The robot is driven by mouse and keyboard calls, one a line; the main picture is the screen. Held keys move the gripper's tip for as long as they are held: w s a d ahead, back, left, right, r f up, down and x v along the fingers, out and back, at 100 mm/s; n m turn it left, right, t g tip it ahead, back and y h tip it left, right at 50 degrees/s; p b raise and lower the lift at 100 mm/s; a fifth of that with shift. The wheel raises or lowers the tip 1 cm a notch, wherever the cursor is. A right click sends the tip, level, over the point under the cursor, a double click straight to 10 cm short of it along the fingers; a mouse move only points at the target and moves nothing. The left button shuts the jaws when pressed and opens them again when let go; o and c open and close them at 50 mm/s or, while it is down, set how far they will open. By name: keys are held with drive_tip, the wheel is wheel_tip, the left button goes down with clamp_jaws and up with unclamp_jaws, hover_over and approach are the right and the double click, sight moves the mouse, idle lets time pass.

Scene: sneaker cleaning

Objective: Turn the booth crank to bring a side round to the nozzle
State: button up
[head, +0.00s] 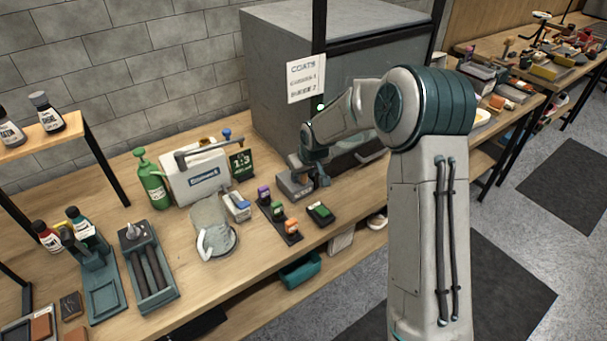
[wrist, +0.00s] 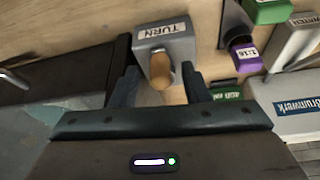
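The grey booth (head: 280,75) stands at the back of the bench, with a dark framed front and a paper sign marked COATS. The crank is a small grey box (head: 292,187) on the bench by the booth's front corner. In the wrist view the crank box (wrist: 165,38) has a TURN label, and a tan wooden knob (wrist: 160,73) sticks out towards me. My gripper (wrist: 162,88) is open, with one finger on each side of the knob and a gap visible on both sides. In the head view my gripper (head: 318,180) is low beside the crank box, partly hidden.
A white carrier (head: 197,178), a green spray bottle (head: 150,182) and a grey cloth-like shape (head: 211,225) are further left. The bench's front edge is near.

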drive_tip(key=b+v, duration=0.1)
drive_tip(key=v, duration=1.3)
drive_tip(key=shift+b, duration=0.4)
